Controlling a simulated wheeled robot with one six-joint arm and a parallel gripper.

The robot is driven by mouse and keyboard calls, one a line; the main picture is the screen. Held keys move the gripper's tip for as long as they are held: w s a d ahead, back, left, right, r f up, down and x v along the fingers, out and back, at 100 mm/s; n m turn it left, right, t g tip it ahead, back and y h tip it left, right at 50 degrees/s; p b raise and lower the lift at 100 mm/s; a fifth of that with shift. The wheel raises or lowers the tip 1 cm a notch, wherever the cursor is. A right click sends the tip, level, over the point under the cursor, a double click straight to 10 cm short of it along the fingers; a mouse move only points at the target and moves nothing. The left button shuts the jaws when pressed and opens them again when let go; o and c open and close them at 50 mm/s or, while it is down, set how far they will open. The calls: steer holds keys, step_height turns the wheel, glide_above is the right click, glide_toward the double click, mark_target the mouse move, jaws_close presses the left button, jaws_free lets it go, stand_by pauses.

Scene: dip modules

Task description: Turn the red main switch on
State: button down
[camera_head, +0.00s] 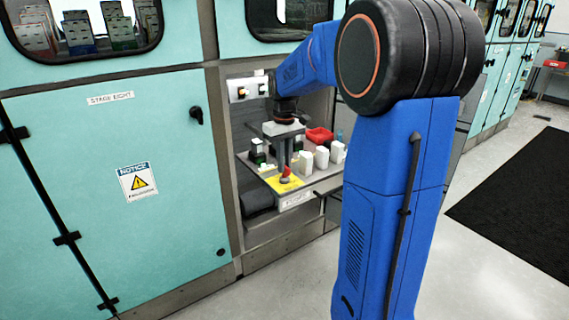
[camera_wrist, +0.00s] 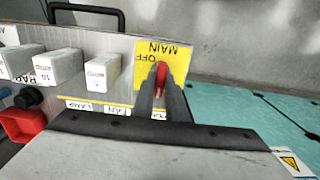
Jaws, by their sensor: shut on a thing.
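The red main switch (camera_wrist: 161,72) stands on a yellow plate (camera_wrist: 143,77) at the end of the panel in the wrist view. The plate reads MAIN and OFF, upside down in this view; any other marking is hidden by the fingers. My gripper (camera_wrist: 160,86) is closed around the red knob, one dark finger on each side. In the head view the red switch (camera_head: 286,172) shows below my gripper's fingers, over the yellow plate (camera_head: 277,184) at the front corner of the shelf.
White labelled modules (camera_wrist: 102,73) stand in a row beside the plate. A red bin (camera_head: 319,134) sits farther back on the shelf (camera_head: 325,174). A small panel with buttons (camera_head: 249,88) is above. Teal cabinet doors (camera_head: 120,150) flank the bay.

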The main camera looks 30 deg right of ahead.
stand_by(0.5)
steer(key=c, duration=1.8)
jaws_free()
steer(key=shift+o, duration=0.2)
step_height(320, 180, up, 17)
steer(key=shift+r, duration=0.2)
